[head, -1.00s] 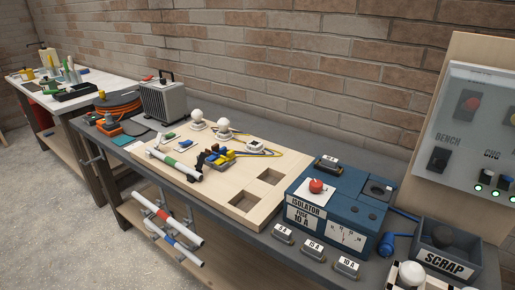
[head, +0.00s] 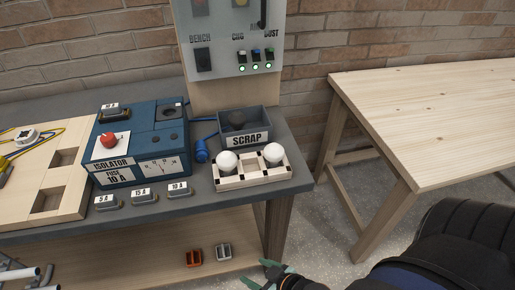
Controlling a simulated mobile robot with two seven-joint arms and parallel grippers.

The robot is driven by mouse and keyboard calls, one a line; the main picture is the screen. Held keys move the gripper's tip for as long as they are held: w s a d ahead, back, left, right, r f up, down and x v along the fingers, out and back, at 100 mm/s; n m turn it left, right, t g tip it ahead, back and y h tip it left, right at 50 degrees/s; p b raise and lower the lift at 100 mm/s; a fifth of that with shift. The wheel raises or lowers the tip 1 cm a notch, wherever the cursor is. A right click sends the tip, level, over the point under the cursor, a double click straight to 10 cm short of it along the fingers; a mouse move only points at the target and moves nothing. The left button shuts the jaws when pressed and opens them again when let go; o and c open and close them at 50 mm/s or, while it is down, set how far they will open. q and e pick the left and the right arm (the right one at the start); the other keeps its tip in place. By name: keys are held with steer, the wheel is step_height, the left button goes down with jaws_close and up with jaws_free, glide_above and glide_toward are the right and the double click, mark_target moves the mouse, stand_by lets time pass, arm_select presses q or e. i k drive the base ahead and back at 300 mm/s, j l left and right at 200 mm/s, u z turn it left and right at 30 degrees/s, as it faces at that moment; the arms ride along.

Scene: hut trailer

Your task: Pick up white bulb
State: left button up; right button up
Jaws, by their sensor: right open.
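Two round white bulbs, one on the left (head: 227,161) and one on the right (head: 273,153), sit side by side in a pale wooden rack (head: 254,180). The rack stands at the right front end of the grey bench, in front of the scrap bin. My right gripper (head: 266,276) is open at the bottom edge of the head view, below the bulbs in the picture and apart from them. It is partly cut off by the frame edge. My left gripper is not in view.
The dark scrap bin (head: 245,125) stands just behind the rack. The blue isolator box (head: 135,145) is to its left, with several labelled fuses in front. A bare wooden table (head: 440,120) is at the right, with a floor gap between. The lower shelf holds two small items.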

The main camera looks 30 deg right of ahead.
mark_target(226, 161)
steer(key=z, duration=0.8)
